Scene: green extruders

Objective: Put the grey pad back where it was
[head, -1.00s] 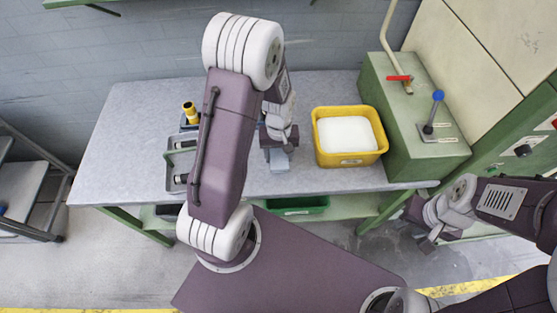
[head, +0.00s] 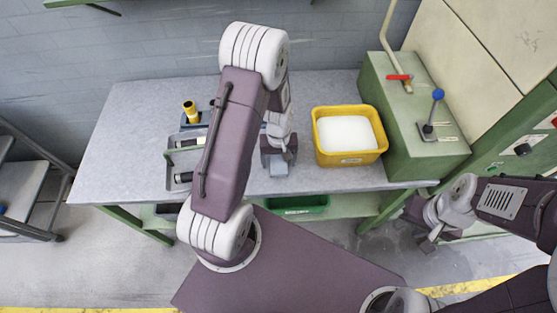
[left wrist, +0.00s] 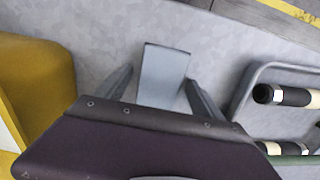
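The grey pad (head: 279,170) is a small light-grey block near the front part of the table, left of the yellow bin. In the left wrist view the pad (left wrist: 163,75) shows between the fingers of my left gripper (left wrist: 160,92). The fingers stand apart with a gap on each side of the pad, so the gripper looks open around it. In the head view my left gripper (head: 279,152) is at the pad, partly covered by my arm. My right gripper (head: 431,238) hangs off the table at the right; its finger opening is unclear.
A yellow bin (head: 348,159) with white contents stands to the right. A grey tray (head: 173,157) with dark and pale cylinders lies to the left, partly behind my arm. A yellow-topped item (head: 190,112) stands behind it. A green machine (head: 405,130) stands at the right end.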

